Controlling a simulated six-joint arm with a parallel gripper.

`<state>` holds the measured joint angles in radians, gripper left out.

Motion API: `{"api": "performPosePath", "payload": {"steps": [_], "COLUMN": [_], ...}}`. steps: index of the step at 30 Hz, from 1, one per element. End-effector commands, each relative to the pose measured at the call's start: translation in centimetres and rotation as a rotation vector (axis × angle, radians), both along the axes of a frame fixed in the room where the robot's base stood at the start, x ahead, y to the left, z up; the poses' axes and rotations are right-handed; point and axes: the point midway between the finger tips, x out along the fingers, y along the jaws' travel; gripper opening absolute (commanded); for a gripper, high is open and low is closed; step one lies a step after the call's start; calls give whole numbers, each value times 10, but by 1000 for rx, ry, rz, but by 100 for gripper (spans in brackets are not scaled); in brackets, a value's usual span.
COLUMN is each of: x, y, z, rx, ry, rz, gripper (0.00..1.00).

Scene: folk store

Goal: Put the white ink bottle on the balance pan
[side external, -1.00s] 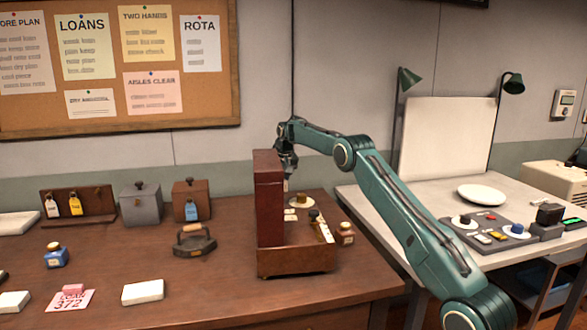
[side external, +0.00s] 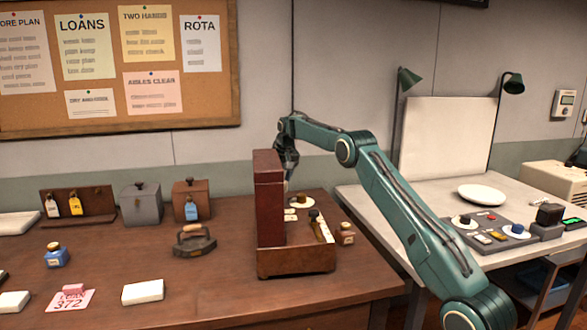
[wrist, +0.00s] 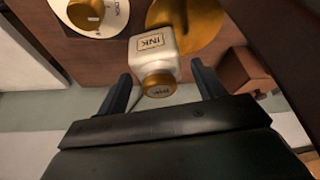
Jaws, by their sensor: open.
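The white ink bottle (wrist: 155,45) shows in the wrist view, its gold cap towards me. My gripper (wrist: 161,68) is open, with one finger on each side of the bottle and a gap to both. A round brass pan (wrist: 208,22) shows beyond the bottle, which overlaps its edge; I cannot tell whether the bottle rests on it. In the side view my gripper (side external: 288,176) points down behind the tall dark red upright of the wooden balance case (side external: 269,200). The bottle is mostly hidden there.
A white disc with a brass piece (side external: 301,202) and a dark-capped piece (side external: 313,214) are close by. A small brown bottle (side external: 346,233) stands right of the case. A flat iron (side external: 194,241) is to the left.

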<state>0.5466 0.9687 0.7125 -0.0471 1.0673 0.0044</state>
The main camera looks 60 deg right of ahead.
Motion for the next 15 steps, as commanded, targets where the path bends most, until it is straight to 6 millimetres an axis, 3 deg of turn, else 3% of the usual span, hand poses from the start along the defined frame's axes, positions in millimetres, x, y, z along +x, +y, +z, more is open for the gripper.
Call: {"api": "performPosePath", "payload": {"steps": [15], "x": [-4], "y": [2], "z": [53], "rx": [-1], "ry": [-2], "rz": [0], "gripper": [69]}}
